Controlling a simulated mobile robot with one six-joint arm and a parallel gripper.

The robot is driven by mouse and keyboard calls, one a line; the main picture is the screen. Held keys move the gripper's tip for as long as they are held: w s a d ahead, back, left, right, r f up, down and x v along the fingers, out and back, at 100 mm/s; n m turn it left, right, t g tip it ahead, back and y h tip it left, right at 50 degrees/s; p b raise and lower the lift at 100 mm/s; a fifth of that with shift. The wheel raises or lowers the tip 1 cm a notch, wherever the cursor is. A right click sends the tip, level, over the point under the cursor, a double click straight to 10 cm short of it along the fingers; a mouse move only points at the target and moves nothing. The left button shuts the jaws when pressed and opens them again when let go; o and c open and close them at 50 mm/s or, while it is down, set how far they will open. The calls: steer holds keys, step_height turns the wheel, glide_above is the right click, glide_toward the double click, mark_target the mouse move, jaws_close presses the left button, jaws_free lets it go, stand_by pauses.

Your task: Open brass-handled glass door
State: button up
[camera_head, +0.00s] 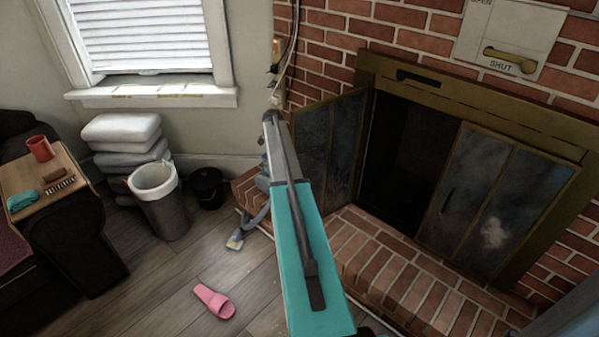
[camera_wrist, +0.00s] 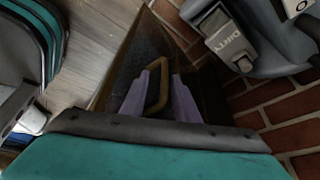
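The fireplace (camera_head: 555,120) has a brass frame and dark glass doors. Its left glass door (camera_head: 328,140) stands swung outward, and the left half of the opening behind it is dark and uncovered. The right glass panels (camera_head: 470,200) cover the other half. In the wrist view, a brass loop handle (camera_wrist: 163,84) stands out from the door's dark glass (camera_wrist: 150,40). My gripper (camera_wrist: 160,92) has its two purple fingers on either side of this handle, close against it, and appears shut on it. In the head view my arm hides the gripper and the handle.
A raised brick hearth (camera_head: 400,275) runs before the fireplace. A blue-grey appliance (camera_wrist: 265,40) is close to my gripper, against the brick. A pink slipper (camera_head: 214,301), a bin (camera_head: 160,205) and a black bucket (camera_head: 207,188) are on the floor at left. Wood floor lies open between.

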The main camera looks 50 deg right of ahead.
steer(key=v, duration=1.2)
steer(key=shift+r, duration=0.35)
steer(key=shift+a, duration=0.1)
